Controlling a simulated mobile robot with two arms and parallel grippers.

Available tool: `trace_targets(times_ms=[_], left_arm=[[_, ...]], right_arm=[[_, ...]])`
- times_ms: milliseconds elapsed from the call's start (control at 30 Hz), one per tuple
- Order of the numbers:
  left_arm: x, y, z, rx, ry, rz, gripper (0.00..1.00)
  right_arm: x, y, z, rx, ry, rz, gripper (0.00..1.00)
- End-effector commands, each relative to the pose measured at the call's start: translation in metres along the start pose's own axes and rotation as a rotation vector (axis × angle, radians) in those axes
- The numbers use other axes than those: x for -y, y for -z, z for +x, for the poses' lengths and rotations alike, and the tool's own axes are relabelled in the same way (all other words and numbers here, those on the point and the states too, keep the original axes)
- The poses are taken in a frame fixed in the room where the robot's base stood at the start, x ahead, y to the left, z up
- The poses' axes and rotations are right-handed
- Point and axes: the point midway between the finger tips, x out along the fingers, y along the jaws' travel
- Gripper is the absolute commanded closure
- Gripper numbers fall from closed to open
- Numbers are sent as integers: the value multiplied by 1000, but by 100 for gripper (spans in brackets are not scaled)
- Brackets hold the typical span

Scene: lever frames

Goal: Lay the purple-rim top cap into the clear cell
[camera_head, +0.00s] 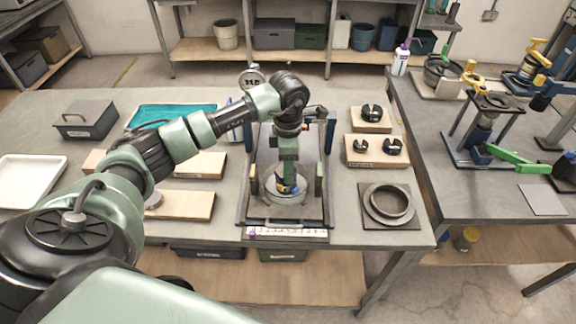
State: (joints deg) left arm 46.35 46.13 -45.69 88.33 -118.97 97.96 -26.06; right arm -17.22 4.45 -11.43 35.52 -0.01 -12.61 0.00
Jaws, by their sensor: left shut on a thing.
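My left gripper (288,184) reaches down from above into the frame in the middle of the table. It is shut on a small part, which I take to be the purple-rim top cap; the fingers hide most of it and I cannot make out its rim. Directly below is a round, greyish, see-through dish (275,198), which looks like the clear cell. It stands between two upright posts on the dark-edged frame (245,200). I cannot tell whether the held part touches the cell. My right gripper is not in view.
A grey ring (388,204) on a dark plate and wooden blocks with black parts (375,152) stand right of the frame. Wooden boards (185,205), a teal tray (170,114), a grey box (86,120) and a white tray (30,180) lie to the left. A scale strip (290,233) runs along the front.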

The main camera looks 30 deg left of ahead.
Motion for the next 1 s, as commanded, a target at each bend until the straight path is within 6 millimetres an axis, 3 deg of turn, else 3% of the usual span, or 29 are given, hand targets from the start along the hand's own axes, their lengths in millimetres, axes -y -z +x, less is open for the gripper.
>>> trace_targets(times_ms=[833, 867, 933, 1000], left_arm=[[0, 0, 2, 2, -2, 0, 100], [0, 0, 2, 2, -1, 0, 43], [0, 0, 2, 2, -1, 0, 26], [0, 0, 2, 1, -1, 0, 26]], right_arm=[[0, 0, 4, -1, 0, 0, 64], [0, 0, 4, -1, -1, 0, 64], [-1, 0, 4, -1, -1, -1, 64], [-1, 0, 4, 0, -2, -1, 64]])
